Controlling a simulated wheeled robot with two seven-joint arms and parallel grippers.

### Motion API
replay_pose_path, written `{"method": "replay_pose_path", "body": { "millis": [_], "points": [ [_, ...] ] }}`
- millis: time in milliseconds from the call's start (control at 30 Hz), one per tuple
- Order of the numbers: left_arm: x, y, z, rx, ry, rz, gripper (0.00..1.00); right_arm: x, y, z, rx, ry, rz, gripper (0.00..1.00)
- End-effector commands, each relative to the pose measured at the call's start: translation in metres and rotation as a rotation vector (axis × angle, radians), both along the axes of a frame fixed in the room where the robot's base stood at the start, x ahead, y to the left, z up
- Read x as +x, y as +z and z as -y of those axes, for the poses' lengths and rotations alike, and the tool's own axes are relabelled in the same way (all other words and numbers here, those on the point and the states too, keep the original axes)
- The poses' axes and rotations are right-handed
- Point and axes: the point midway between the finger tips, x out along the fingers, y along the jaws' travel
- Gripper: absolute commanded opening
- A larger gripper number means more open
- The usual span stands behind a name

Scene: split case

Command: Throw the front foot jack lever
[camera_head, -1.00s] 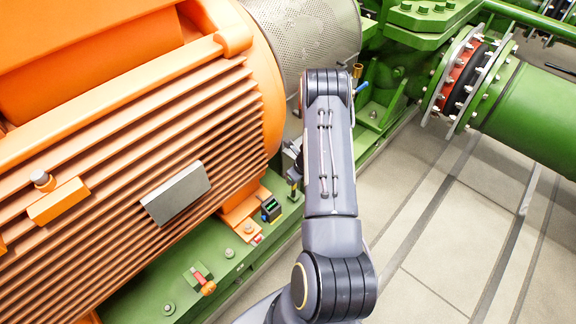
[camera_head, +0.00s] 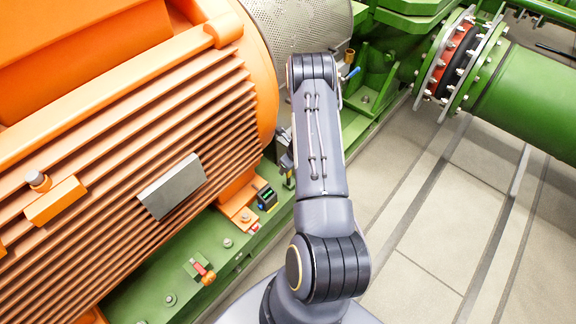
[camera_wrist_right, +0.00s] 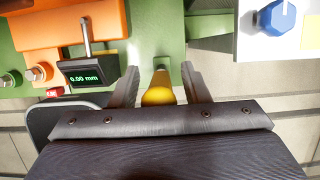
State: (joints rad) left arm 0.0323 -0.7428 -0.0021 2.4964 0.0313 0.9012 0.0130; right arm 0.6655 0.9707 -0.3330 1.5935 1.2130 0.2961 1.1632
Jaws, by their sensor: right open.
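In the right wrist view my right gripper (camera_wrist_right: 160,88) is open. Its two grey fingers stand on either side of a yellow rounded lever handle (camera_wrist_right: 158,90), with a gap showing on both sides. The handle points towards the camera from the green base frame. In the head view my right arm covers most of this spot, and the handle cannot be made out there. A second lever, red with an orange knob (camera_head: 207,276), sits on the green base (camera_head: 150,296) at the lower left. My left gripper is not in view.
A small gauge (camera_wrist_right: 92,74) reading 0.00 mm stands left of the fingers; it also shows in the head view (camera_head: 267,197). The orange motor (camera_head: 110,150) fills the left. A blue knob (camera_wrist_right: 279,15) on a white plate is at upper right. Floor at right is clear.

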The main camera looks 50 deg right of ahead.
Motion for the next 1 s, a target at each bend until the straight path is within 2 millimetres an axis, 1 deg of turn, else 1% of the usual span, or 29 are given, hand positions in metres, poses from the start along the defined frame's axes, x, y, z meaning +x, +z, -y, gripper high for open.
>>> {"method": "replay_pose_path", "body": {
  "millis": [67, 167, 433, 500, 600, 733, 1000],
  "points": [
    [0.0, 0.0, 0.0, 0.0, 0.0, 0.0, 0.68, 0.0, 0.001, 0.0, 0.0, 0.0, 0.0, 0.42],
    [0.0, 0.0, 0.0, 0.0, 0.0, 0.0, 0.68, -0.002, 0.009, 0.001, -0.002, 0.0, 0.002, 0.42],
    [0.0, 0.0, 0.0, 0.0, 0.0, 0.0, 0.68, -0.016, 0.052, 0.0, -0.003, 0.001, 0.003, 0.42],
    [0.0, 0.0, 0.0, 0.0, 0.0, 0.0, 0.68, -0.02, 0.061, 0.0, -0.002, 0.002, 0.002, 0.42],
    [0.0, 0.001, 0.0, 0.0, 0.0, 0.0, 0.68, -0.023, 0.07, 0.0, -0.002, 0.002, 0.001, 0.42],
    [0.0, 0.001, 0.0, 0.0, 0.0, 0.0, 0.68, -0.025, 0.074, 0.0, 0.0, 0.001, 0.0, 0.42],
    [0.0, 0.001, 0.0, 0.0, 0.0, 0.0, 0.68, -0.025, 0.074, 0.0, 0.0, 0.0, 0.0, 0.42]
  ]
}}
